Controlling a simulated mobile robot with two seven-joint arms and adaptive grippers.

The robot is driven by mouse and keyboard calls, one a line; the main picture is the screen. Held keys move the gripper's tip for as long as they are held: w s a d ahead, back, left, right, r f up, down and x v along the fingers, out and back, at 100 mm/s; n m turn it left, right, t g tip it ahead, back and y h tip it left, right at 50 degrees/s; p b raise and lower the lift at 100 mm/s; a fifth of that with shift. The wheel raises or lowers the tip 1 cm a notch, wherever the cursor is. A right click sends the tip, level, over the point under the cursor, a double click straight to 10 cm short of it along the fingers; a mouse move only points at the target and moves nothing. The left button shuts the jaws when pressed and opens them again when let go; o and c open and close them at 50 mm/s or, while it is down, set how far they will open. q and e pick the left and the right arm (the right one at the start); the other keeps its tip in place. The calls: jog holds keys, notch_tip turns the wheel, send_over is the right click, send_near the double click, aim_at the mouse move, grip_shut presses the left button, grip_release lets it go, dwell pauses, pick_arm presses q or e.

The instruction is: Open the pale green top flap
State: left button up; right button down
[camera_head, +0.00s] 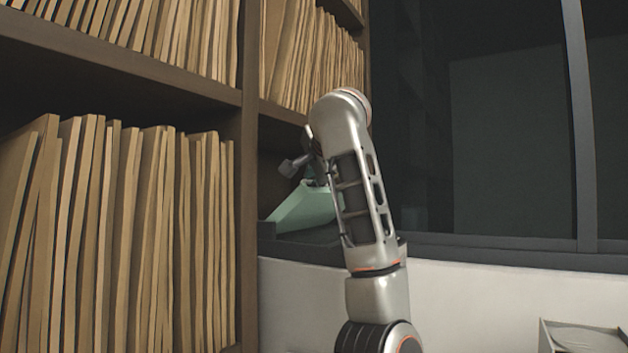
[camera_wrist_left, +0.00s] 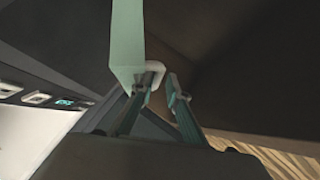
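A pale green panel (camera_wrist_left: 127,40) hangs in the upper left of the left wrist view. A small pale hooked piece (camera_wrist_left: 156,70) at its lower end looks like a handle. In the head view a pale green sloped part (camera_head: 303,206) shows behind my left arm; much of it is hidden, and I cannot tell whether the flap is open. My left gripper (camera_wrist_left: 163,82) has its fingers apart, with the hooked piece at the left fingertip; I cannot tell whether they touch. It shows small in the head view (camera_head: 306,165). My right gripper is not in view.
Wooden shelves with brown folders (camera_head: 130,230) stand close on the left. A dark ledge (camera_head: 480,250) runs along the window on the right. A grey box (camera_head: 582,338) sits at the bottom right. Buttons and a small display (camera_wrist_left: 65,102) show in the left wrist view.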

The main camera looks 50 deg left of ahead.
pick_arm(q)
jog(key=shift+s, duration=0.1)
jog(key=shift+d, duration=0.2)
jog(key=v, duration=1.1)
jog(key=shift+d+r, duration=0.2)
jog(key=shift+d, duration=0.05)
jog(key=shift+s+f, duration=0.1)
jog(key=shift+s, duration=0.1)
